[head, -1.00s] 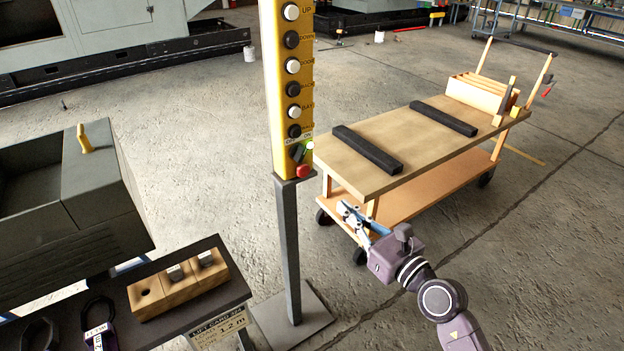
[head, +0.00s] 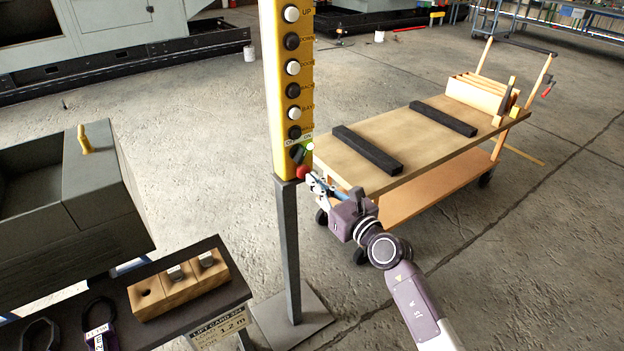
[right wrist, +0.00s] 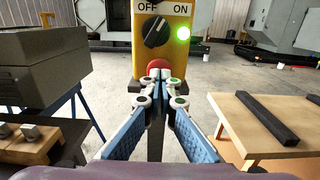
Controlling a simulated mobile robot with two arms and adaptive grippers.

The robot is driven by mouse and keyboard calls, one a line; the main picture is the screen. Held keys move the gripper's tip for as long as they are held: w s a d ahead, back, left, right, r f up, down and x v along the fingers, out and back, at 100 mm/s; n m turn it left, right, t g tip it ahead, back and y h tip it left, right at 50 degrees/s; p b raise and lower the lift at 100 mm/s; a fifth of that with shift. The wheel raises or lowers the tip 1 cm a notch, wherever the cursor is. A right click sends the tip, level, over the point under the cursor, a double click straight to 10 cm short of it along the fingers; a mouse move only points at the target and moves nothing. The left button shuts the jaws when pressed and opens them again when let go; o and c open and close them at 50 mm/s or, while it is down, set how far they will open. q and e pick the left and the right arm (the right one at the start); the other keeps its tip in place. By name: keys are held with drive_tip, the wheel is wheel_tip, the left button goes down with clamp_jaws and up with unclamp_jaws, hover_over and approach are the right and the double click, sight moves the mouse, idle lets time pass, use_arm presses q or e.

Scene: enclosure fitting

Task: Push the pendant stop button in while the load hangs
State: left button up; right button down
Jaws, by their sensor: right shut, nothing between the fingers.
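The yellow pendant (head: 288,90) stands upright on a grey post, with a column of white and black buttons. Its red stop button (head: 302,172) is at the bottom, below a black OFF/ON switch and a lit green lamp. The stop button (right wrist: 158,65) also shows in the right wrist view, straight ahead of the fingertips. My right gripper (head: 312,180) is shut and empty, its tips at or very near the stop button; I cannot tell if they touch. In the right wrist view the right gripper (right wrist: 160,75) overlaps the button's lower part. The hanging load and my left gripper are not in view.
A wooden cart (head: 350,170) with two black bars stands right of the pendant, close behind my right gripper. A dark bench (head: 200,312) with a wooden block and a lift card is at lower left. A grey machine box (head: 100,225) is at left.

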drive_tip(key=shift+x, duration=0.8)
